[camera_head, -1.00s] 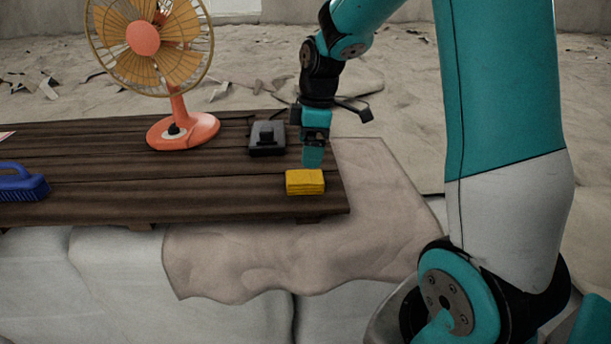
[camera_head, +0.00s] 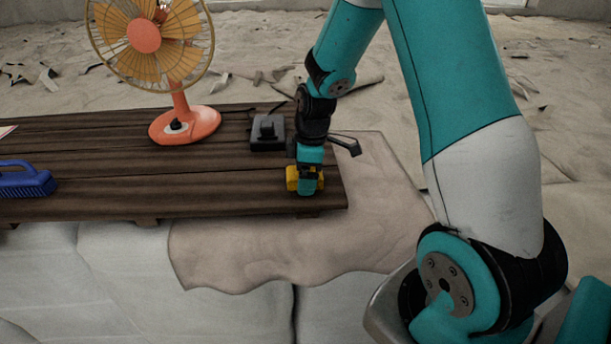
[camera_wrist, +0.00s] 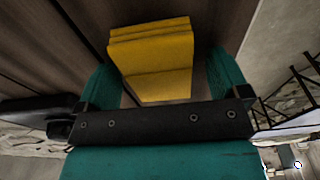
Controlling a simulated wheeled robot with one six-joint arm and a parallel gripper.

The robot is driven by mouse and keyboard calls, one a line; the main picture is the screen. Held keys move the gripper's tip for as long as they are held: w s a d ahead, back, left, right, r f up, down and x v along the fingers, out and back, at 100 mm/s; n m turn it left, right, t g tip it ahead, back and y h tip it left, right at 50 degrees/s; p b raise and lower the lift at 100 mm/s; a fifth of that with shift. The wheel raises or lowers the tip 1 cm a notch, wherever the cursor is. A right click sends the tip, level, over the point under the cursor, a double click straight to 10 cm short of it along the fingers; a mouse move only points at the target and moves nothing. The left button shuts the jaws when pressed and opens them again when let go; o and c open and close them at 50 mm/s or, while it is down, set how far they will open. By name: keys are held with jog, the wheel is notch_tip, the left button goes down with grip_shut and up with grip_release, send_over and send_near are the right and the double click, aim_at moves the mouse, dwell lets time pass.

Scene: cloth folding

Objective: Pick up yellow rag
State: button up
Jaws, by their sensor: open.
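The yellow rag (camera_head: 292,179) is a folded block near the right end of the dark wooden table (camera_head: 200,188). In the head view it is partly hidden behind my gripper (camera_head: 307,188), which is lowered onto it. In the wrist view the rag (camera_wrist: 152,58) lies between the two teal fingers of my gripper (camera_wrist: 165,78). The fingers are open, one on each side of it, with a small gap at least on the right.
A black box-like object (camera_head: 268,133) stands just behind and left of the rag. An orange fan (camera_head: 183,120) stands further left at the back, and a blue brush (camera_head: 25,180) lies at the far left. A beige cloth (camera_head: 270,245) hangs below the table's front edge.

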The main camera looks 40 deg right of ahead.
jog(key=shift+f, duration=0.2)
jog(key=c, duration=1)
jog(key=shift+r, duration=0.15)
notch_tip(320, 180, up, 20)
jog(key=b, duration=0.4)
jog(key=o, duration=0.4)
jog(key=shift+r, duration=0.1)
jog(key=c, duration=0.3)
jog(key=shift+s+d, duration=0.1)
jog(key=shift+c, duration=0.2)
